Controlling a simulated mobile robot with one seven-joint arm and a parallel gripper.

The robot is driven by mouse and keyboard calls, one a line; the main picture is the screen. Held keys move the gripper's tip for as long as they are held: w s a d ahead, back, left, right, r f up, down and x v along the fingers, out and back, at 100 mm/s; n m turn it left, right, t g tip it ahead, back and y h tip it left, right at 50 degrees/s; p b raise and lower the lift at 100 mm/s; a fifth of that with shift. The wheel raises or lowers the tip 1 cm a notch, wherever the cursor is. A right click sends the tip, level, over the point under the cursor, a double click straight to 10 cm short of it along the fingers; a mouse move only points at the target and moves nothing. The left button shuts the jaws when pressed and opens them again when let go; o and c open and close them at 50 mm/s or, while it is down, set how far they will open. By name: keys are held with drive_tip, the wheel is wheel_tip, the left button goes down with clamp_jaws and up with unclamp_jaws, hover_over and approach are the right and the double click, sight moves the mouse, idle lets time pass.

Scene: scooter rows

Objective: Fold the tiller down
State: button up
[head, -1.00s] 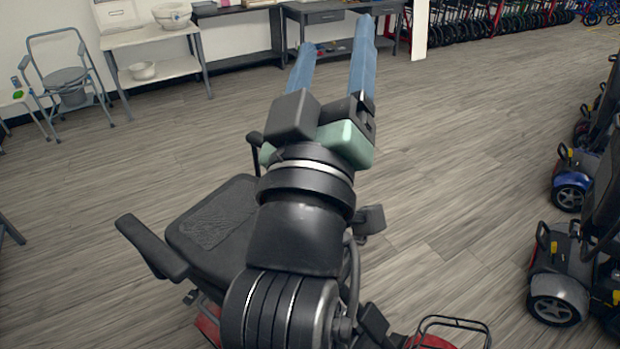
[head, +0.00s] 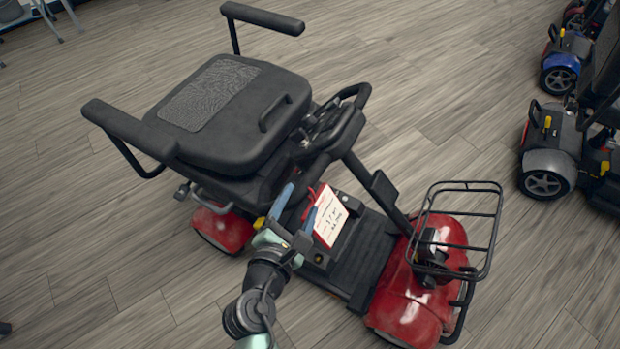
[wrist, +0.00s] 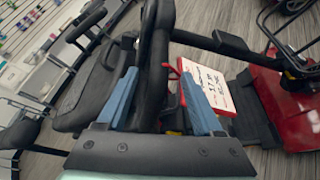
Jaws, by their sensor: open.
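A red mobility scooter (head: 418,308) stands on the floor with its black seat (head: 262,118) at left. Its tiller (head: 384,190) slants up from the front toward the seat, its handlebar head (head: 335,125) close to the seat edge. My gripper (head: 294,203) is open, its blue fingers low beside the seat, near a white card with red edging (head: 331,215). In the wrist view, a dark upright bar (wrist: 156,60), apparently part of the tiller head, shows between or beyond the open fingers (wrist: 160,102). A red loop or lever (wrist: 177,92) is beside it. I cannot tell whether anything touches.
A wire basket (head: 490,235) sticks out at the scooter's front. The seat's armrests (head: 130,130) stand out on both sides. Other scooters (head: 560,150) stand at the right.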

sight(307, 186)
drive_tip(key=b+x, duration=0.1)
drive_tip(key=x, duration=0.7)
drive_tip(key=shift+w+d+f+b, duration=0.1)
drive_tip(key=shift+w+d+b, duration=0.05)
drive_tip(key=shift+w+b, duration=0.2)
clamp_jaws()
idle(1.0)
